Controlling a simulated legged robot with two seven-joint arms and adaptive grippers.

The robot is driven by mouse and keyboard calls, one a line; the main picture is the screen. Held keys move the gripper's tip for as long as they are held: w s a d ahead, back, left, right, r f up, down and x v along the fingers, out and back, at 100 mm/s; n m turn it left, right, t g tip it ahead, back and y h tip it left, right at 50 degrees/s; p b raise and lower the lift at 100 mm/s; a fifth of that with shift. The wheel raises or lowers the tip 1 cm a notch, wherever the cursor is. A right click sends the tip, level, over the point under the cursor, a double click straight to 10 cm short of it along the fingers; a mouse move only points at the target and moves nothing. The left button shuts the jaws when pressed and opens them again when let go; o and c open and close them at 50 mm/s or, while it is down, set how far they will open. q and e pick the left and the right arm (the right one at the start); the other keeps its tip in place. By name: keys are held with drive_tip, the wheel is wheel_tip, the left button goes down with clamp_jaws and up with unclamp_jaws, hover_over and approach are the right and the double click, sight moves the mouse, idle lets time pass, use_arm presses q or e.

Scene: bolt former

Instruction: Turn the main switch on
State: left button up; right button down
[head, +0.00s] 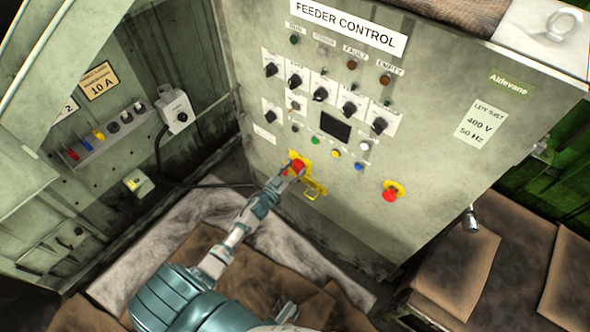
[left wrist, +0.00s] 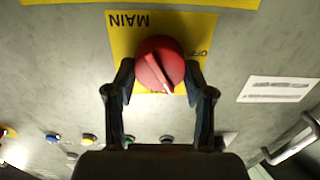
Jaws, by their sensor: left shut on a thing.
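The main switch is a red round knob (left wrist: 159,64) on a yellow plate (left wrist: 125,38) marked MAIN and OFF, upside down in the left wrist view. Its grip bar slants, with a white mark at the lower end. In the head view the red knob (head: 297,167) sits low on the grey feeder control panel (head: 262,205). My left gripper (left wrist: 160,80) has a finger on each side of the knob, shut on it. It also shows in the head view (head: 289,172), partly covering the knob. I cannot make out my right gripper.
Black selector knobs and a dark display (head: 336,127) are above. A metal handle (left wrist: 290,142) stands out at lower right in the left wrist view.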

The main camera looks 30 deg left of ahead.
use_arm(q)
drive_tip(key=shift+a+f+m, duration=0.1)
drive_tip(key=shift+f+m, duration=0.05)
drive_tip(key=shift+m, duration=0.15)
drive_tip(key=m, duration=0.2)
drive_tip(key=shift+d+m, duration=0.25)
drive_tip(key=shift+m, duration=1.05)
drive_tip(key=shift+f+m, duration=0.1)
drive_tip(key=shift+m, duration=3)
drive_tip(key=m, duration=0.1)
drive_tip(key=m+b, duration=0.1)
drive_tip(key=m, duration=0.1)
drive_tip(key=shift+d+f+m, duration=0.15)
drive_tip(key=shift+d+m, duration=0.05)
drive_tip(key=shift+m, duration=0.1)
drive_tip(key=shift+s+f+m+b, duration=0.15)
drive_tip(key=shift+m+b, duration=0.45)
drive_tip(key=shift+m, duration=1)
use_arm(e)
drive_tip(key=w+a+r+t+y, duration=0.1)
drive_tip(key=w+a+t, duration=0.1)
drive_tip(key=w+t, duration=0.2)
drive_tip(key=shift+w+a+r, duration=0.15)
drive_tip(key=shift+w+a, duration=0.2)
drive_tip(key=shift+w, duration=1)
